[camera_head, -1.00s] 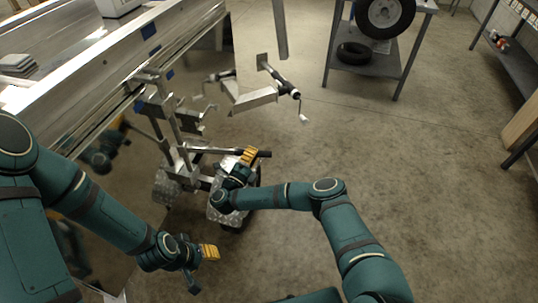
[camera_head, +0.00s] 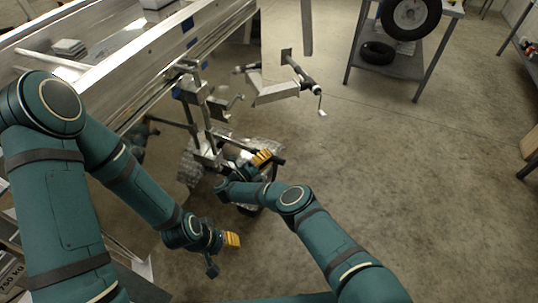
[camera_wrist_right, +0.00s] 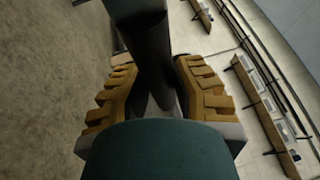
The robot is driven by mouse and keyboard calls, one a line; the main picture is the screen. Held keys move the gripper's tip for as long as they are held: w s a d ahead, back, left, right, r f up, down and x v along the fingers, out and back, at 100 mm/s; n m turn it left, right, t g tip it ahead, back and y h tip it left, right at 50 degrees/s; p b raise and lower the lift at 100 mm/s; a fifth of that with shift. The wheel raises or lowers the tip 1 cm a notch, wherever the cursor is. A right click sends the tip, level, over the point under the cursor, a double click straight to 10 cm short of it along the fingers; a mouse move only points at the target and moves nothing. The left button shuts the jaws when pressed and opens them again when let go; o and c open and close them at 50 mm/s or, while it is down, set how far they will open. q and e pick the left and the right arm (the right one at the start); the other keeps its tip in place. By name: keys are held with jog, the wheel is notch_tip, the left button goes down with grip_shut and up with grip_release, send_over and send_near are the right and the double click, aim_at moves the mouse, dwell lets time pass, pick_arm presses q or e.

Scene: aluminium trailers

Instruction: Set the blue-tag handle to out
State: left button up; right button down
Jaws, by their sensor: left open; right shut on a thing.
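My right gripper (camera_head: 262,158) is low beside the trailer's wheel, shut on a dark bar with a black end (camera_head: 278,161). In the right wrist view a dark bar (camera_wrist_right: 150,62) passes between the yellow finger pads. Small blue tags show on the trailer frame, one on the upright bracket (camera_head: 176,93) and one higher on the rail (camera_head: 187,24). I cannot tell which tag belongs to the held bar, as the gripper and arm hide part of it. My left gripper (camera_head: 228,246) is open and empty above the floor, left of and nearer than the right one.
The aluminium trailer (camera_head: 130,62) fills the upper left. A crank (camera_head: 322,107) on a metal arm sticks out right of its frame. A grey shelf (camera_head: 405,66) with tyres stands at the back right. The concrete floor (camera_head: 430,180) on the right is clear.

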jog(key=shift+r, duration=0.1)
dwell(0.3)
jog(key=c, duration=0.7)
grip_release()
jog(key=shift+c, duration=0.2)
jog(key=shift+s+a, duration=0.1)
jog(key=v, duration=0.7)
jog(key=shift+s+a, duration=0.1)
